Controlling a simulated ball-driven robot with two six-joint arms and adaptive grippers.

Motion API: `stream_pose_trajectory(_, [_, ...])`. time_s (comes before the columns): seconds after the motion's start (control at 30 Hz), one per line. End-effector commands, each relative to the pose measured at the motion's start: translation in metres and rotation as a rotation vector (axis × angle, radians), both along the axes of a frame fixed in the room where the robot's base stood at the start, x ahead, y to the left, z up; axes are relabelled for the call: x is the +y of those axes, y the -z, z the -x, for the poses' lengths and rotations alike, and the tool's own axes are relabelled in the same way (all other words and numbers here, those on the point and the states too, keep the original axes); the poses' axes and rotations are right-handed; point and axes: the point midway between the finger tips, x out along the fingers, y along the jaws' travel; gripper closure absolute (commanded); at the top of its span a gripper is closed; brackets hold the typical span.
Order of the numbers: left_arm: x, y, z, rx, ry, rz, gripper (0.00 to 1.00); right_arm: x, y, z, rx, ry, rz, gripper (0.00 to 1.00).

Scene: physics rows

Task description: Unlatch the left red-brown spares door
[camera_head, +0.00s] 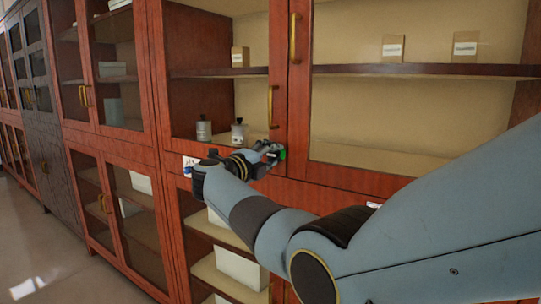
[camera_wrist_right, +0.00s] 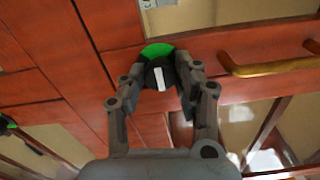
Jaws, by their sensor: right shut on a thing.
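The left red-brown spares door (camera_head: 278,70) is a glazed upper cabinet door with a brass handle (camera_head: 271,106). It looks closed. A round black latch knob (camera_wrist_right: 158,76) with a white bar and a green sector sits on the red-brown frame below the glass. My right gripper (camera_head: 270,152) is at the lower right corner of this door. In the wrist view, my right gripper (camera_wrist_right: 160,84) has its fingers on both sides of the knob and is shut on it. In the head view the gripper mostly hides the knob; only some green shows. My left gripper is out of view.
A brass handle (camera_wrist_right: 268,68) is close to the right of the fingers in the wrist view. Another green-and-black knob (camera_wrist_right: 8,124) is at the left edge. Two small bottles (camera_head: 238,131) stand behind the glass. A right-hand glazed door (camera_head: 400,179) adjoins.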

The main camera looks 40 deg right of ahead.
Motion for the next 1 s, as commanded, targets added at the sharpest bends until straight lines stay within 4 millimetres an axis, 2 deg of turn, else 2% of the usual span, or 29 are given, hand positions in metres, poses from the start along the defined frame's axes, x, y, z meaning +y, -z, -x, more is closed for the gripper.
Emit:
stream_pose_trajectory(0.23, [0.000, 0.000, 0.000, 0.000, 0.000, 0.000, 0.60, 0.001, 0.000, -0.001, -0.001, -0.003, 0.000, 1.00])
stream_pose_trajectory(0.27, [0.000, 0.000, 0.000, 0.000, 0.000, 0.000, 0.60, 0.001, 0.000, -0.001, -0.001, -0.003, 0.000, 0.66])
stream_pose_trajectory(0.43, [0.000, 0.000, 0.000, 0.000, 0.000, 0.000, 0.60, 0.001, 0.000, 0.000, -0.001, -0.002, 0.000, 0.46])
stream_pose_trajectory(0.73, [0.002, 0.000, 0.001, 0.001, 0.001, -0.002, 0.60, 0.004, 0.000, 0.001, -0.001, -0.002, -0.001, 0.46])
stream_pose_trajectory(1.0, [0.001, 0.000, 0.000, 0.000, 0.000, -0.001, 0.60, 0.044, 0.001, 0.017, 0.000, -0.003, -0.003, 0.46])
